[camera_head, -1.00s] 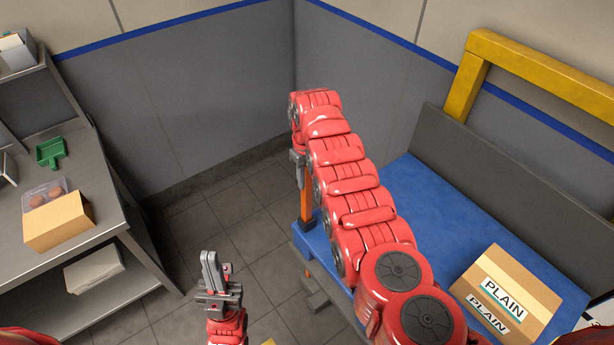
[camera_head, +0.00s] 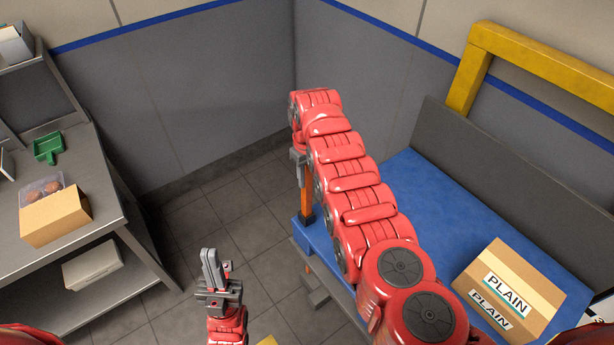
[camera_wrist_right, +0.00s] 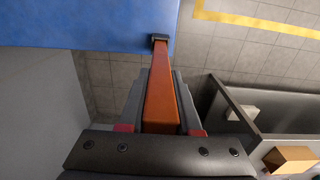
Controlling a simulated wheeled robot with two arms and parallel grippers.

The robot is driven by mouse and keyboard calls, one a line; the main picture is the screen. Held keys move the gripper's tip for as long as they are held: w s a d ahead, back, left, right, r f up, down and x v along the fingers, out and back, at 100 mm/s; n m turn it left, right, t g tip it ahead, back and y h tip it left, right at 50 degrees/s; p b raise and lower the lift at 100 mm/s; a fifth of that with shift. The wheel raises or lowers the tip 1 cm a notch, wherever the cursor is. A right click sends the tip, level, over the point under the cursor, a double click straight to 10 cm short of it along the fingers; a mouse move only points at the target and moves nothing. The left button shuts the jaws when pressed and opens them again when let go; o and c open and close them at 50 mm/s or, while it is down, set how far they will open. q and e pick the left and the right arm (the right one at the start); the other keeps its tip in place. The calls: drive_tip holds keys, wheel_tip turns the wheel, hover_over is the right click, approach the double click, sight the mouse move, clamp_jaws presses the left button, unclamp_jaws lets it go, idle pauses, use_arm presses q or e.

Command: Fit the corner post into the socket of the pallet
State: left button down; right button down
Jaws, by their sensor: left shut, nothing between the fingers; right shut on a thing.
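The orange corner post (camera_head: 305,188) stands roughly upright at the near-left corner of the blue pallet (camera_head: 423,200). My right gripper (camera_head: 299,158) is shut on its upper part; the red arm partly hides the grip in the head view. In the right wrist view the post (camera_wrist_right: 161,90) runs between the fingers of my right gripper (camera_wrist_right: 160,98) to the dark socket (camera_wrist_right: 158,37) at the edge of the blue surface (camera_wrist_right: 85,22). The post's far end meets the socket in the picture; its depth inside cannot be told. My left gripper (camera_head: 211,268) is shut and empty, pointing up over the floor.
A cardboard box marked PLAIN (camera_head: 508,290) sits on the pallet. A dark panel (camera_head: 470,150) and yellow frame (camera_head: 540,65) stand behind it. At left, a grey table (camera_head: 95,185) holds an open carton (camera_head: 55,217) and a green scoop (camera_head: 49,148). Floor between is clear.

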drive_tip(key=shift+f+b, duration=0.5)
drive_tip(key=shift+f, duration=0.15)
drive_tip(key=c, duration=0.5)
unclamp_jaws()
drive_tip(key=shift+r, duration=0.1)
drive_tip(key=shift+c, duration=0.5)
drive_tip(key=shift+r+p, duration=1.2)
drive_tip(key=shift+r, duration=0.35)
drive_tip(key=shift+r+p, duration=0.35)
drive_tip(key=shift+r, duration=4.05)
